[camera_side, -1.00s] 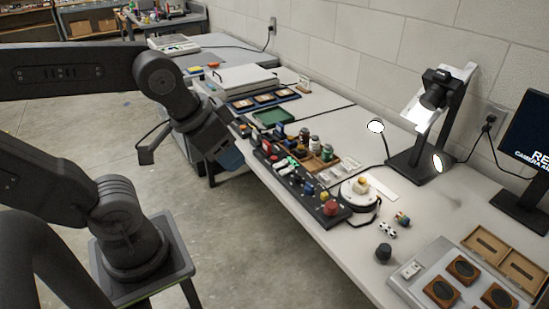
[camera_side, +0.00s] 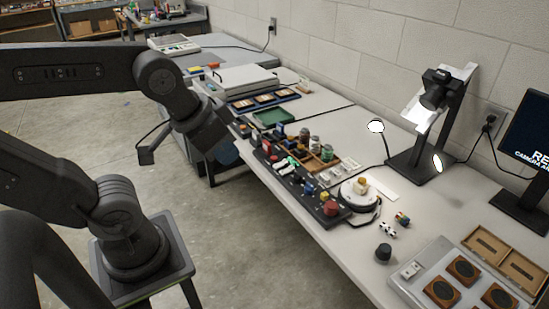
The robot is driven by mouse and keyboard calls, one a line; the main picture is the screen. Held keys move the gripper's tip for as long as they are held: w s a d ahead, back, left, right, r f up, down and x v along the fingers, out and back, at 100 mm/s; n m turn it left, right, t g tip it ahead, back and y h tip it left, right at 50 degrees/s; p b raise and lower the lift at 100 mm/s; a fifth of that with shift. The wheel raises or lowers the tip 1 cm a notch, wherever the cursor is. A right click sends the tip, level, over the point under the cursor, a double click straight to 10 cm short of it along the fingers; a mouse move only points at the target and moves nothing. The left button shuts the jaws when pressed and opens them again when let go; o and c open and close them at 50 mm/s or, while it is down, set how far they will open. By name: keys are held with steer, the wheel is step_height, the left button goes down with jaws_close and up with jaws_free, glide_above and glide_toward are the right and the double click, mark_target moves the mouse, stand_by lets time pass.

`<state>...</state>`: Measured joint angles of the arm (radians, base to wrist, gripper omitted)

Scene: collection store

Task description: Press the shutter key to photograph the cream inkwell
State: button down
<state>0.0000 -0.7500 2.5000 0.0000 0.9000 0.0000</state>
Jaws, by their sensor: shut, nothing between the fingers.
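A small cream and yellowish piece, which looks like the inkwell (camera_side: 361,184), sits on a round white turntable (camera_side: 352,199) near the table's front edge. The camera (camera_side: 436,88) is on a dark stand behind it. A dark strip of keys (camera_side: 297,180) runs along the front edge, with a large red button (camera_side: 331,208) at its near end; I cannot tell which key is the shutter key. My gripper (camera_side: 228,154) is shut and empty, left of the strip's far end, apart from the keys. Its fingertips are small and partly hidden behind my wrist.
A wooden tray of small jars (camera_side: 318,158) stands behind the strip. Two lamps, one a round white lamp (camera_side: 376,126), flank the camera stand. A monitor (camera_side: 529,150) with partly cut-off text is at right. A black knob (camera_side: 383,252) and a grey panel (camera_side: 420,290) are in front.

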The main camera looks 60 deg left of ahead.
stand_by(0.8)
steer(key=w+a+n+g+h, duration=0.1)
steer(key=w+n, duration=0.2)
steer(key=w, duration=0.3)
steer(key=w+a+n+h, duration=0.2)
steer(key=w+n, duration=0.1)
steer(key=w, duration=0.3)
steer(key=n+t, duration=0.4)
steer(key=n, duration=1.2)
glide_above(273, 158)
step_height(273, 158, down, 20)
steer(key=shift+h, duration=0.4)
steer(key=shift+f, duration=4.35)
